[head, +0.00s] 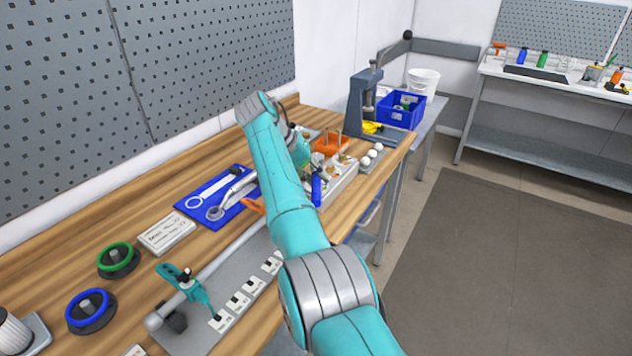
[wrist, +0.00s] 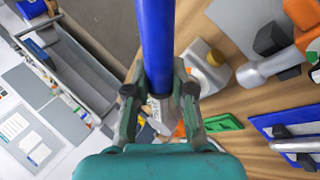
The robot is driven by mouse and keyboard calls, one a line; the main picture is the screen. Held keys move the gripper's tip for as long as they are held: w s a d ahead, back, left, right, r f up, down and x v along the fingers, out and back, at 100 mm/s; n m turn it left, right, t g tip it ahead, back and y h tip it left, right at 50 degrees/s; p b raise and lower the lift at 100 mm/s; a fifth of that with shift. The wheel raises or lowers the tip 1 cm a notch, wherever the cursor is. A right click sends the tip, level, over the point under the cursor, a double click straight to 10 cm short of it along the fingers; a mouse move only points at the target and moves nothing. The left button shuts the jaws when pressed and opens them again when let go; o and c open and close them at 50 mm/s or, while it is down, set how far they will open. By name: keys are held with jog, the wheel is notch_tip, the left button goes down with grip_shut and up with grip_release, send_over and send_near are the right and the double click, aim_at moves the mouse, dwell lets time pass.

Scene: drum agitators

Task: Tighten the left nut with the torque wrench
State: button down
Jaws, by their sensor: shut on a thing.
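My gripper (wrist: 158,98) is shut on a blue-handled tool (wrist: 157,40), which looks like the torque wrench. Its blue shaft runs from the top of the wrist view down between the two fingers. A grey metal end (wrist: 158,112) shows just past the fingers. In the head view the blue handle (head: 316,189) stands beside the right side of my forearm, close to a long pale block (head: 341,184) with small fittings on it. My arm hides most of my gripper there. I cannot make out the left nut or whether the tool touches anything.
A blue mat (head: 232,216) with grey wrenches lies left of my arm. An orange stand (head: 331,144), white balls (head: 371,157) and a press (head: 363,102) are farther back. A grey plate with a rod (head: 222,258) and labelled blocks lies in front. Open floor (head: 480,260) is at right.

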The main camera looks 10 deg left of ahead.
jog(key=shift+r, duration=0.25)
jog(key=c, duration=1.6)
grip_release()
jog(key=shift+c, duration=0.2)
grip_shut()
jog(key=shift+a+f, duration=0.1)
jog(key=shift+a+f+m, duration=0.15)
jog(key=shift+f+m, duration=0.05)
jog(key=shift+m, duration=0.2)
